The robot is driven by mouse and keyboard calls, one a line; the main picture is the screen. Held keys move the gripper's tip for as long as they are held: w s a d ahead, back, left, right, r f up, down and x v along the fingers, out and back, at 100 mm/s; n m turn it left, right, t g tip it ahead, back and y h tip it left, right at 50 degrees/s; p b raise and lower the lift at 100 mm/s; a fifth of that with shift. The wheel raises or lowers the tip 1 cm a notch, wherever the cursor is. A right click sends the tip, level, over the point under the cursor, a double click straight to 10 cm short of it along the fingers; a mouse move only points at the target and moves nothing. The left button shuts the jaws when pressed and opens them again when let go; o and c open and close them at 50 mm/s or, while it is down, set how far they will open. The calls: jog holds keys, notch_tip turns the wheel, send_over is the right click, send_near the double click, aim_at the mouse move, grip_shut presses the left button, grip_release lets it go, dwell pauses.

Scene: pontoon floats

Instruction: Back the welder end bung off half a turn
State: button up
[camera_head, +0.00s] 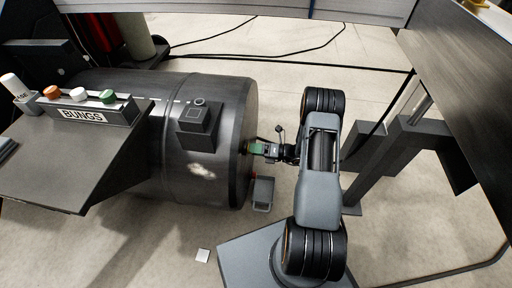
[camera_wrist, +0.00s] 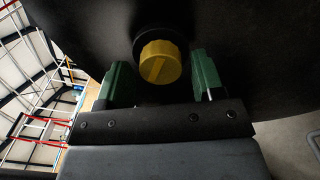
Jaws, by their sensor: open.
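The float (camera_head: 215,130) is a large dark grey cylinder lying on its side. A yellow bung (camera_wrist: 160,64) with a raised grip bar sits in a dark collar on its end face, in the wrist view. The bar is tilted slightly from upright. My gripper (camera_wrist: 162,78) is open, with one green finger at each side of the bung. Gaps show between the fingers and the bung. In the head view my gripper (camera_head: 258,149) is close to the float's right end face, and the bung is mostly hidden there.
A rack marked BUNGS (camera_head: 82,114) holds orange, white and green bungs on a dark shelf (camera_head: 70,165) at left. A small grey tray (camera_head: 263,193) is below my gripper. A dark frame (camera_head: 400,150) stands to the right of my arm. Cables cross the floor behind.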

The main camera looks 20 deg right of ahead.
dwell(0.3)
jog(key=m+p, duration=0.5)
jog(key=m, duration=0.7)
jog(key=shift+p, duration=0.3)
jog(key=shift+w, duration=0.15)
jog(key=shift+c, duration=0.4)
